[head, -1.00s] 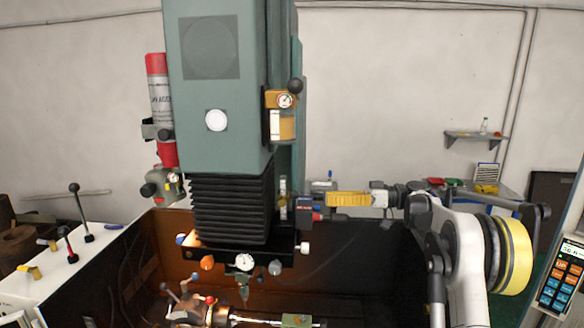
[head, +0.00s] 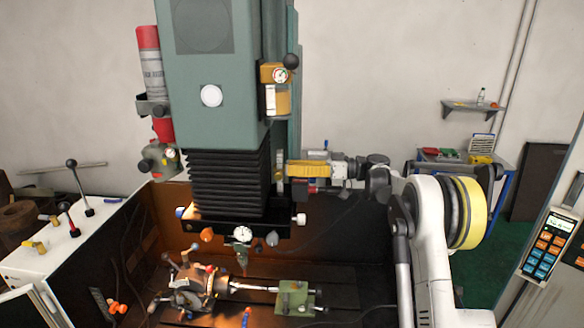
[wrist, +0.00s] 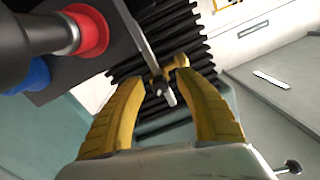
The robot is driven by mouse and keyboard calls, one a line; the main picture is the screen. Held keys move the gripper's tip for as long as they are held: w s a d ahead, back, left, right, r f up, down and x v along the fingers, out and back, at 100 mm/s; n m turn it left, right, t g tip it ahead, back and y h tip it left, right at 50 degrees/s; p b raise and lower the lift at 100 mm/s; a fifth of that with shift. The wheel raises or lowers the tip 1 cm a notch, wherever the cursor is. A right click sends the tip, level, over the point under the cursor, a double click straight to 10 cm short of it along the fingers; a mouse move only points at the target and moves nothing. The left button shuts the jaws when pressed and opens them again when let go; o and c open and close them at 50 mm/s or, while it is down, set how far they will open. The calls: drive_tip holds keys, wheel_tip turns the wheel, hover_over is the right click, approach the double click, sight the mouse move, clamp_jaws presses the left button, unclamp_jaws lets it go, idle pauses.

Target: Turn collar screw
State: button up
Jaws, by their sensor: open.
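My gripper (head: 308,169) is beside the right side of the machine's head, next to the black bellows, with its yellow fingers pointing left. In the wrist view my gripper (wrist: 165,85) is open. A small brass-coloured fitting with a knob and a pale pin (wrist: 160,80) shows between and beyond the fingertips, on a thin rod; I cannot tell if it is the collar screw or if the fingers touch it. The indexing chuck (head: 193,292), with several ball-ended levers, sits on the machine table below the head, away from my gripper.
The black bellows (head: 222,183) and dial gauge (head: 242,235) are left of my gripper. A green tailstock (head: 294,297) stands right of the chuck. In the wrist view, a red-collared dark cylinder (wrist: 92,32) is close at upper left. A blue cart (head: 505,182) stands behind my arm.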

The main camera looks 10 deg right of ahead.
drive_tip(key=shift+c, duration=0.2)
clamp_jaws()
